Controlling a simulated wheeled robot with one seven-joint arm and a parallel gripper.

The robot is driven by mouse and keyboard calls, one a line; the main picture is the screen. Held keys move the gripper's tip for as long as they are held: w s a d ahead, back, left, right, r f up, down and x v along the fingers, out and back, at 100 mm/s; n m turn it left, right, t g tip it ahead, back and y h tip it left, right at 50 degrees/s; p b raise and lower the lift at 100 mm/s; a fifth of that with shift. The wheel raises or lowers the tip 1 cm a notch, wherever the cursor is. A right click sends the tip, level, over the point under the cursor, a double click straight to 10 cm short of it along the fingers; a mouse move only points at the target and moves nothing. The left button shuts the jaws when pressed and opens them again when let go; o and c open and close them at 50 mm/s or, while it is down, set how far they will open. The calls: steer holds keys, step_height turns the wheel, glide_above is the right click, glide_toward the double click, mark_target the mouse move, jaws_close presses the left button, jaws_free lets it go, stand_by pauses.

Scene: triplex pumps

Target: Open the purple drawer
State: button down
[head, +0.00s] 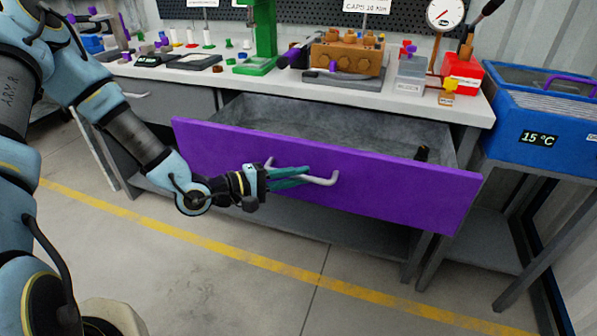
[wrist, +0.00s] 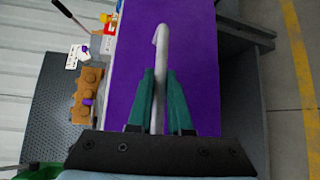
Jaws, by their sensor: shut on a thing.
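The purple drawer (head: 400,193) is pulled well out from under the workbench, and its grey inside shows behind the front. A small dark object (head: 422,153) is inside at the right end. A light grey bar handle (head: 325,181) is fixed across the drawer front. My gripper (head: 303,175) is at the handle with its green fingers shut around the bar. In the wrist view, the handle (wrist: 160,55) runs between the two green fingers (wrist: 160,98), against the purple front (wrist: 200,60). Part of the handle is hidden by the fingers in the head view.
The workbench top (head: 215,78) carries a green press (head: 263,40), a brown pump block (head: 347,54), a red box (head: 462,72) and small parts. A blue cooler (head: 540,115) stands at the right. The floor (head: 230,270) before the drawer is clear, with a yellow line.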

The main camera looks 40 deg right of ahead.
stand_by(0.3)
steer(key=c, duration=0.8)
jaws_free()
steer(key=shift+c, duration=0.2)
steer(key=v, duration=1.1)
steer(key=shift+b, duration=0.3)
